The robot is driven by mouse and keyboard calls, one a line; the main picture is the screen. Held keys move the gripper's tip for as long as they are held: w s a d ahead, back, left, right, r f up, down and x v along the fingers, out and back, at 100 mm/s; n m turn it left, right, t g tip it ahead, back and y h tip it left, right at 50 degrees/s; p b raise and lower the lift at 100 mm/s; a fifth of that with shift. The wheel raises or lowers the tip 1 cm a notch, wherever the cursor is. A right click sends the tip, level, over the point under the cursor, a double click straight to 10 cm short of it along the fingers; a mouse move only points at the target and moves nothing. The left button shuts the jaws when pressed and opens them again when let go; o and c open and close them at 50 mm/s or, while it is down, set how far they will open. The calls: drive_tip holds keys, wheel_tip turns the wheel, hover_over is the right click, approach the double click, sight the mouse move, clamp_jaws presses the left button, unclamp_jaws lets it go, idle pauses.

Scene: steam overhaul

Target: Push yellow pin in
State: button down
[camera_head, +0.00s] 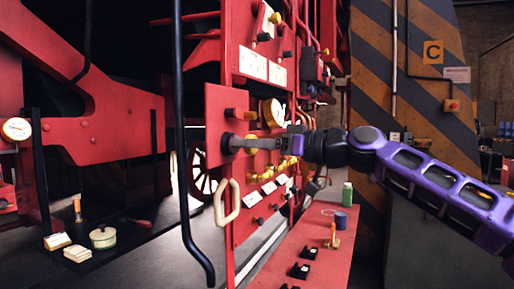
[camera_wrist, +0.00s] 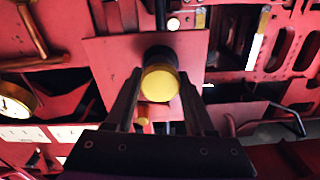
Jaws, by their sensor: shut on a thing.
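The yellow pin (camera_wrist: 161,83) shows its round end in the wrist view, in front of a black collar (camera_wrist: 158,54) on a square red plate (camera_wrist: 105,60). My gripper (camera_wrist: 160,76) has one finger on each side of the pin and is shut on it. In the head view, my gripper (camera_head: 236,144) reaches left to the black collar on the red plate (camera_head: 214,105). The pin is hidden by the fingers there, and how far it sits in the collar cannot be told.
A cream handle (camera_head: 227,203) and a black rail (camera_head: 186,180) stand below and left. A red bench (camera_head: 318,250) holds small items.

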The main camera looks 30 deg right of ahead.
drive_tip(key=shift+w+a+r, duration=0.1)
drive_tip(key=shift+w+a, duration=0.1)
drive_tip(key=shift+a, duration=0.05)
drive_tip(key=shift+c, duration=1.3)
unclamp_jaws()
drive_tip(key=shift+w, duration=0.15)
drive_tip(key=v, duration=1.7)
drive_tip(key=shift+d, duration=0.1)
